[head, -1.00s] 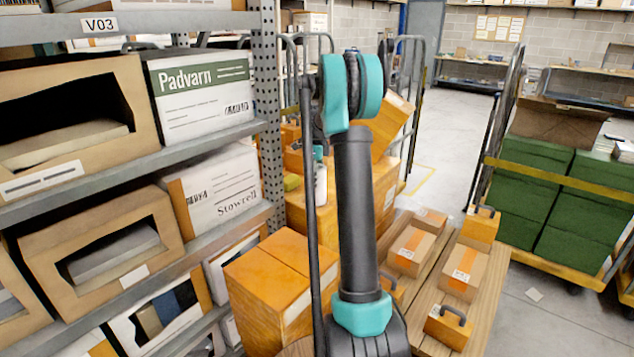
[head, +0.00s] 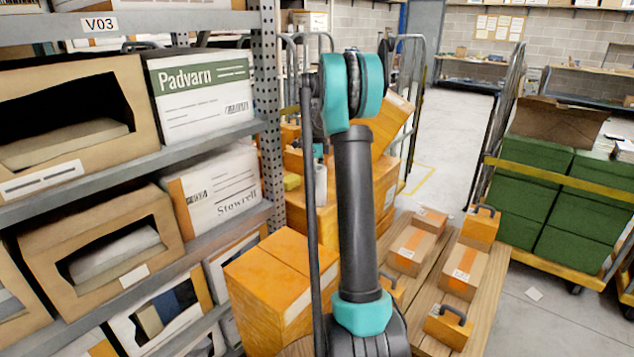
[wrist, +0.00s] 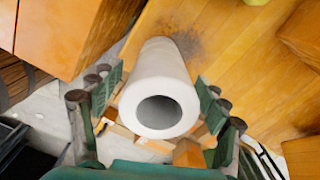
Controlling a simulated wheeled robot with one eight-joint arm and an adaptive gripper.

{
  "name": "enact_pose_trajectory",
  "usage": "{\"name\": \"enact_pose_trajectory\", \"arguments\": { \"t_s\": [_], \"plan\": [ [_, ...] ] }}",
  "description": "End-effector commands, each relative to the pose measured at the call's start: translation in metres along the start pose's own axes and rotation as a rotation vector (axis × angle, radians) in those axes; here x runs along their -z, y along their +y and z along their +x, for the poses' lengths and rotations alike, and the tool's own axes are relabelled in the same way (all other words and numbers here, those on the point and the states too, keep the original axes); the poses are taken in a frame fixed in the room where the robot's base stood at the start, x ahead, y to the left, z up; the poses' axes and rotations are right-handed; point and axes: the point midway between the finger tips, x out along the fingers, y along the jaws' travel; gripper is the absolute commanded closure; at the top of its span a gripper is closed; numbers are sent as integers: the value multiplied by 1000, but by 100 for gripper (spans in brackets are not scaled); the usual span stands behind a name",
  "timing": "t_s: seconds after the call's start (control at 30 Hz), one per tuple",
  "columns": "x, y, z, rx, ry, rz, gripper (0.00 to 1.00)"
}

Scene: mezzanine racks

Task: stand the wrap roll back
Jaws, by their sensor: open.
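The wrap roll (wrist: 166,66) is a white tube with a dark hollow core, its open end facing the wrist camera. It lies between the two green fingers of my gripper (wrist: 157,92). The fingers are open, with a visible gap on at least the right side. The roll's far end meets or overlaps an orange-brown box surface (wrist: 225,45) near a dark smudge; I cannot tell whether it touches or how it is tilted. In the head view my arm hides most of this spot, and only a small pale patch shows beside the thin dark rod.
A shelf rack with cartons, including a Padvarn box (head: 200,95), stands at left. Orange boxes (head: 285,280) sit low in front of it. A wooden platform (head: 405,275) holds small parcels at right. A trolley (head: 560,260) carries green crates. Open floor (head: 450,130) lies behind.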

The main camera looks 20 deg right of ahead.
Motion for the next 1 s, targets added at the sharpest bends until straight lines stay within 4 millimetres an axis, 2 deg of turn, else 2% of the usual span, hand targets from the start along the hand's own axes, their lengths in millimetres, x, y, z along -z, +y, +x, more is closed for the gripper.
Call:
{"name": "enact_pose_trajectory", "arguments": {
  "t_s": [0.3,0.5,0.63,0.83,0.93,1.0],
  "plan": [
    [0,0,-63,0,0,0,25],
    [0,0,-96,0,0,0,25],
    [0,0,-107,0,0,0,25],
    [0,2,-112,2,-1,-9,25],
    [0,14,-109,13,-5,-79,25],
    [0,32,-104,29,-10,-177,25]
  ]
}}
